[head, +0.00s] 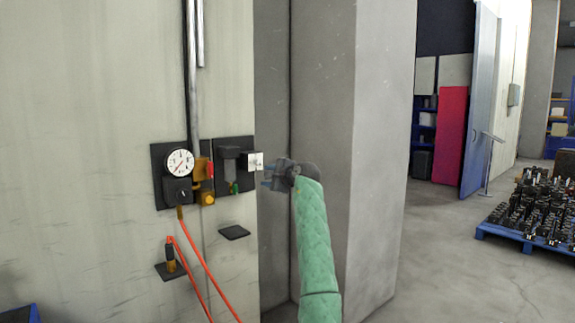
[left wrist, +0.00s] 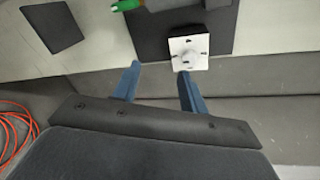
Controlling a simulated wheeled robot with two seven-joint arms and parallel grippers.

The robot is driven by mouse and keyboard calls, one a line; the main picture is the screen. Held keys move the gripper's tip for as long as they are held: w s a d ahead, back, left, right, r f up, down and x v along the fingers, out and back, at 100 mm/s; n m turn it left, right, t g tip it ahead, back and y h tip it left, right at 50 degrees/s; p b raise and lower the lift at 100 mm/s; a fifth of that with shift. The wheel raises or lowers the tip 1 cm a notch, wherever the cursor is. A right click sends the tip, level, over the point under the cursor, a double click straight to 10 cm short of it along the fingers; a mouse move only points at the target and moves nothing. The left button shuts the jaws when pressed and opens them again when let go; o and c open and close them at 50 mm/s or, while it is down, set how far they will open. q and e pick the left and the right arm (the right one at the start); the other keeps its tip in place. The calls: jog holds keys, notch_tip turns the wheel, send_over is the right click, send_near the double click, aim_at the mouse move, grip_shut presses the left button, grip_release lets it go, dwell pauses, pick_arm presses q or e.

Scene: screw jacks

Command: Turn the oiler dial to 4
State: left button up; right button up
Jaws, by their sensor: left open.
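The oiler dial is a small white square face (head: 253,161) on the right side of a dark unit (head: 230,165) on the wall panel. It also shows in the left wrist view (left wrist: 188,47), with dark marks around a small centre; its setting is too small to read. My left gripper (head: 267,181), on a green-sleeved arm, is just right of and below the dial. In the left wrist view its blue fingers (left wrist: 159,68) are apart with nothing between them. The dial lies just beyond the right-hand fingertip, apart or touching I cannot tell. My right gripper is not in view.
A round gauge (head: 180,162), a brass valve with a red handle (head: 208,170) and orange hoses (head: 200,265) are left of the dial. A small dark shelf (head: 234,232) sits below. A grey pillar (head: 325,120) stands close behind my arm. A blue pallet (head: 520,240) is far right.

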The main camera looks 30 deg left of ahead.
aim_at(260, 163)
pick_arm(q)
jog(key=w+a+r+m, duration=0.1)
jog(key=m, duration=0.2)
jog(key=w+a+r+m+y+p, duration=0.1)
jog(key=a+m, duration=0.1)
jog(key=m, duration=0.1)
jog(key=w+a+r+m+y+p, duration=0.1)
jog(key=w+a+m, duration=0.1)
jog(key=m, duration=0.2)
jog(key=shift+t, duration=0.4)
jog(key=shift+w+a+p, duration=0.3)
jog(key=shift+a, duration=0.25)
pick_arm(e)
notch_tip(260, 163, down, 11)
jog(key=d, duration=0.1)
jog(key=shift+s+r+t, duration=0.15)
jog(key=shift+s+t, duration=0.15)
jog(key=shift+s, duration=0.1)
pick_arm(q)
grip_shut()
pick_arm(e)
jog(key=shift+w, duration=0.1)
